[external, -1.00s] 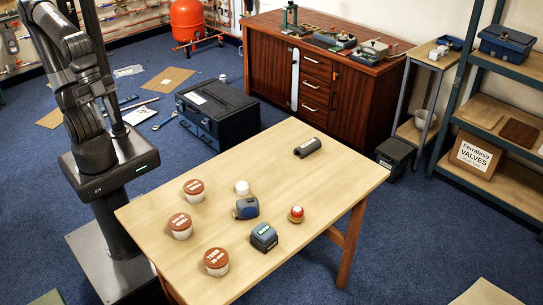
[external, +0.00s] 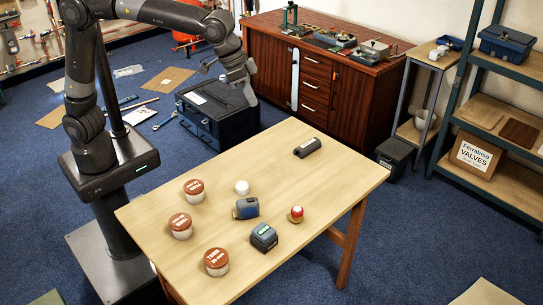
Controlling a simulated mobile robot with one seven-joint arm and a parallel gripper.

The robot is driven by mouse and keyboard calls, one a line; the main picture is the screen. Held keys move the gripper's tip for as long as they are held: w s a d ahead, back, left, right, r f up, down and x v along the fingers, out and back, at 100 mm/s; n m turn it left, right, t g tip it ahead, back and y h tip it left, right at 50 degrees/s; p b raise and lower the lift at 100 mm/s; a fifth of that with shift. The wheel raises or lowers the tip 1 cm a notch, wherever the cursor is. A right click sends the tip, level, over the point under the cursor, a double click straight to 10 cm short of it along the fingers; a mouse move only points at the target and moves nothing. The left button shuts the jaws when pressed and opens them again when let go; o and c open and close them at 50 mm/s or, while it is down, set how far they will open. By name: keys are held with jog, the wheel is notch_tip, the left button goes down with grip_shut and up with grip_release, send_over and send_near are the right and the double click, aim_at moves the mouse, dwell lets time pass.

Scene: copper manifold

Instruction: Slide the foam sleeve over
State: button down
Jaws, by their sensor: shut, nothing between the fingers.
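A dark grey cylinder that looks like the foam sleeve (external: 307,147) lies on its side near the far right part of the wooden table (external: 345,180). A small pale label shows on it. No pipe or other part shows through it in this view. My gripper (external: 250,98) hangs beyond the table's far left edge, in front of the dark toolbox. It is shut and empty, pointing down, to the left of the sleeve and apart from it.
Three tubs with brown lids, such as one tub (external: 193,190), stand on the table's left part. A white cap (external: 242,187), a blue device (external: 246,208), a dark blue box (external: 264,237) and a red-and-white knob (external: 296,213) stand mid-table. The table around the sleeve is clear.

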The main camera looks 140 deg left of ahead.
jog(key=a+f+n+g, duration=0.15)
jog(key=a+f, duration=0.45)
jog(key=a, duration=0.6)
jog(key=a+f+n, duration=0.3)
jog(key=a+f, duration=0.2)
jog(key=a, duration=0.7)
jog(key=s+a+f+n+g+y, duration=0.15)
jog(key=s+a+f, duration=0.25)
jog(key=a+f, duration=0.45)
jog(key=s+a+f+n+h, duration=0.1)
jog(key=s+a+f+n, duration=0.1)
jog(key=s+a+f, duration=0.45)
jog(key=shift+y, duration=0.25)
jog(key=x, duration=0.3)
jog(key=w+a+x, duration=0.1)
jog(key=x, duration=0.7)
jog(key=shift+w+a+r, duration=0.3)
jog(key=shift+d+r, duration=0.1)
jog(key=shift+d, duration=1.85)
jog(key=shift+d, duration=0.1)
jog(key=d, duration=2)
jog(key=shift+d, duration=0.15)
